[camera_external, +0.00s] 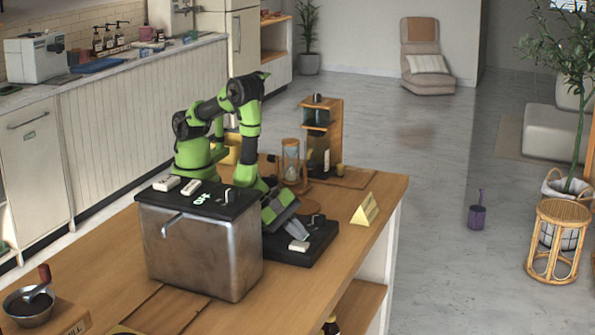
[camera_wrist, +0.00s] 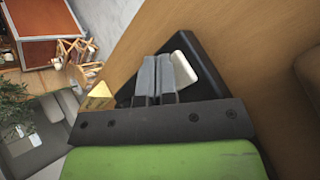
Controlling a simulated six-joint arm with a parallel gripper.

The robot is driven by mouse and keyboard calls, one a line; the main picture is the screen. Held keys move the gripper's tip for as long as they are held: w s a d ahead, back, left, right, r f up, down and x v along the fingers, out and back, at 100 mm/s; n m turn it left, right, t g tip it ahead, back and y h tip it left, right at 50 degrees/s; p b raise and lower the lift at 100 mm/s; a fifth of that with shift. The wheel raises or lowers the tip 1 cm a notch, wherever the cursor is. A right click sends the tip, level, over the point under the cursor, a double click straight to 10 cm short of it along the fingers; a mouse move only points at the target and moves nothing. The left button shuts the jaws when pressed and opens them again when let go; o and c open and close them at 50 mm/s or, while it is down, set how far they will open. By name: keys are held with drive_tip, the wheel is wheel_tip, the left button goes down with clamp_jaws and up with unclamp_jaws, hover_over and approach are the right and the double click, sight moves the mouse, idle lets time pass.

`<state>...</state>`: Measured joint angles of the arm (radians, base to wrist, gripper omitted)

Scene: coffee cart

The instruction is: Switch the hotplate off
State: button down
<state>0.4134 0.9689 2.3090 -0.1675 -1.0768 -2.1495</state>
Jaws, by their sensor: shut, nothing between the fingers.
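The black slab that looks like the hotplate (camera_external: 322,240) lies on the wooden counter behind the steel box. A small white switch-like piece (camera_external: 299,246) sits at its front edge; which way it is set cannot be told. In the wrist view the dark slab (camera_wrist: 205,50) lies under my fingers, with the white piece (camera_wrist: 184,70) just right of the fingertips. My gripper (camera_wrist: 157,62) is shut and empty, its tips beside the white piece; whether they touch it is unclear. In the external view my gripper (camera_external: 290,225) points down over the slab, partly hidden.
The steel box (camera_external: 205,250) with a black top stands close in front of my arm. A yellow sign (camera_external: 365,210) stands right of the slab. An hourglass-like item (camera_external: 291,162) and a wooden stand (camera_external: 335,130) are behind. The counter's right front (camera_external: 330,270) is clear.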

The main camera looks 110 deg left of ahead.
sight(297, 244)
drive_tip(key=shift+r, duration=0.5)
drive_tip(key=shift+r, duration=0.1)
drive_tip(key=shift+r, duration=2.9)
